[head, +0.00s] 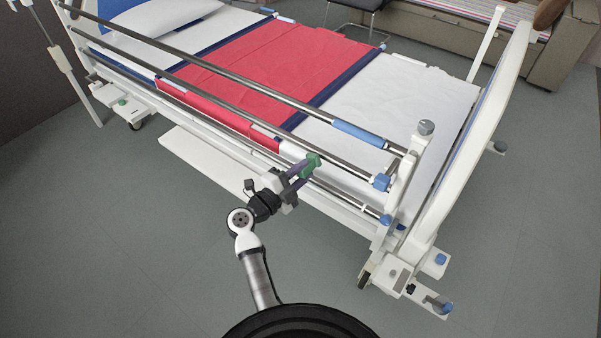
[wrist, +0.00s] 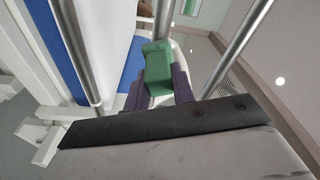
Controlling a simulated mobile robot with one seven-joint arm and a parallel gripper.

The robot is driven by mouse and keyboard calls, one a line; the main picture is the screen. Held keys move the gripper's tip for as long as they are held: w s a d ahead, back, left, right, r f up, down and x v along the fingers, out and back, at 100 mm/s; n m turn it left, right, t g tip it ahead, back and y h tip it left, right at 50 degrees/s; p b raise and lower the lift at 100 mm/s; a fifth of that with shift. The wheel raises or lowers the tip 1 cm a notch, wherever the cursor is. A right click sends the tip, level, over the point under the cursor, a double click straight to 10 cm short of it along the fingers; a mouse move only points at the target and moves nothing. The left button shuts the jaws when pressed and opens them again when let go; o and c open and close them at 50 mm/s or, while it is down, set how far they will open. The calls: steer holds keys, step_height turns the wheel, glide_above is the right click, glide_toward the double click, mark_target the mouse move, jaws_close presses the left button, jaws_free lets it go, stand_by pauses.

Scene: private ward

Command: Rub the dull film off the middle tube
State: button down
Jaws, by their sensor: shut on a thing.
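The bed's side rail has three long metal tubes. The middle tube (head: 346,168) runs along the near side of the bed, and it also shows in the wrist view (wrist: 163,18), passing behind a green block. My gripper (head: 302,172) is shut on this green block (head: 313,160), which is also in the wrist view (wrist: 158,66) between my purple fingers. The block overlaps the middle tube near the foot end; I cannot tell whether it touches it. The block hides part of the tube. I cannot make out the dull film at this size.
The upper tube (head: 290,100) bears a blue sleeve (head: 357,134), and a lower tube (head: 350,198) runs below. The footboard (head: 490,110) and rail end post (head: 408,165) stand to the right. The near floor (head: 130,250) is clear.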

steer(key=shift+w+d, duration=0.35)
steer(key=shift+w, duration=0.05)
steer(key=shift+a, duration=0.15)
steer(key=w+a, duration=0.8)
steer(key=a, duration=0.3)
steer(key=shift+a+r, duration=0.15)
stand_by(1.2)
